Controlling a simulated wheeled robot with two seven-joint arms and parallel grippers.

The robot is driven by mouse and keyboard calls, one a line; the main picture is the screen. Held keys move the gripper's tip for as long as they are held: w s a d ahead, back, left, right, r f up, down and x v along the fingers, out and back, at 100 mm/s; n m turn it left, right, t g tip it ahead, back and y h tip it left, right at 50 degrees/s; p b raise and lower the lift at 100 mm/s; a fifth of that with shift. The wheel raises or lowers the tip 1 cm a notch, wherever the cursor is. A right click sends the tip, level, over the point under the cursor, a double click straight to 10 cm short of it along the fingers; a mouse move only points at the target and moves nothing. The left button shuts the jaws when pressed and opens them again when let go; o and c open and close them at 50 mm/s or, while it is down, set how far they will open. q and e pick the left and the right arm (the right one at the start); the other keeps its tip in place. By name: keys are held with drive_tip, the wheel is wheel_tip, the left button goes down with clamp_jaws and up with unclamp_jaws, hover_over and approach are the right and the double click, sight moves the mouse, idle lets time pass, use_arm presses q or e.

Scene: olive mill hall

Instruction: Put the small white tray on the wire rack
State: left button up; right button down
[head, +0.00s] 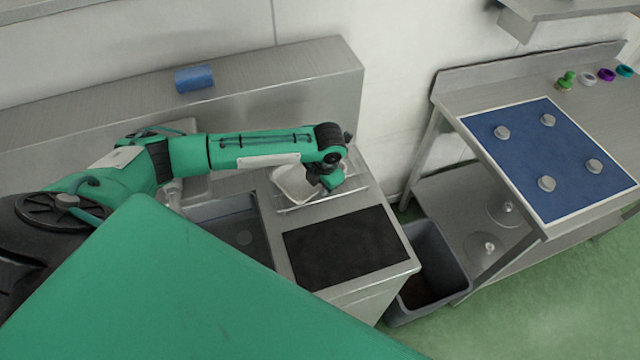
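The small white tray (293,185) is in the head view, at the back of the steel counter, on or just above the left part of the wire rack (348,190). I cannot tell whether it touches the rack. My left gripper (327,182) points down at the tray's right side, over the rack. The wrist and forearm hide part of the tray and the rear of the rack. The fingers are too small and covered to show whether they are shut on the tray. My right gripper is not in view.
A sink (240,232) lies left of a black mat (346,247) on the counter. A blue roll (194,78) lies on the ledge behind. A grey bin (428,272) stands between the counter and a steel table with a blue board (572,165) bearing several grey knobs.

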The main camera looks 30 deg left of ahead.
use_arm(q)
wheel_tip(320, 180, up, 12)
drive_tip(key=d+p, duration=0.1)
drive_tip(key=p, duration=0.6)
drive_tip(key=shift+s+d+f, duration=0.2)
drive_tip(key=shift+s+d, duration=0.1)
drive_tip(key=shift+d, duration=0.05)
